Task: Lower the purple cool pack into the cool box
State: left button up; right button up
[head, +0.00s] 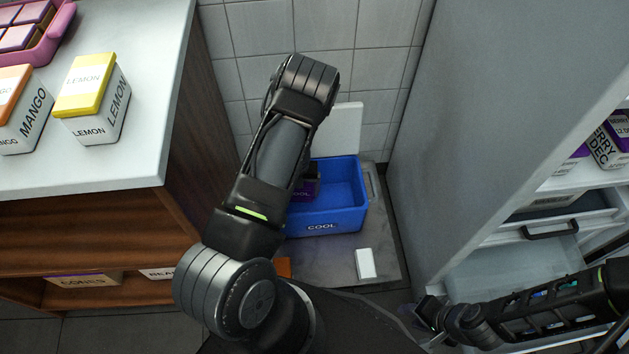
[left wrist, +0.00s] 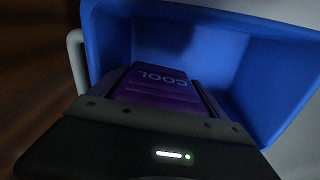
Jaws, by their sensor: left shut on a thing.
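The purple cool pack (left wrist: 158,84), marked "COOL", is gripped by my left gripper (left wrist: 165,100). I cannot tell whether the pack touches the box bottom. My right gripper (head: 430,312) is at the lower right, away from the box; its jaws are unclear.
A white block (head: 365,264) and an orange item (head: 283,267) lie in front of the box. A counter (head: 150,165) with mango (head: 22,115) and lemon (head: 92,98) tubs is at left. An open freezer with a drawer (head: 550,232) stands at right.

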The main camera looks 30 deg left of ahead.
pick_arm(q)
jog(key=shift+f+b, duration=0.65)
jog(key=shift+f, duration=0.3)
jog(key=b, duration=0.4)
send_over(300, 208)
jog(key=shift+d+f, duration=0.1)
jog(key=shift+f, duration=2.4)
dwell(0.8)
jog(key=o, duration=1.6)
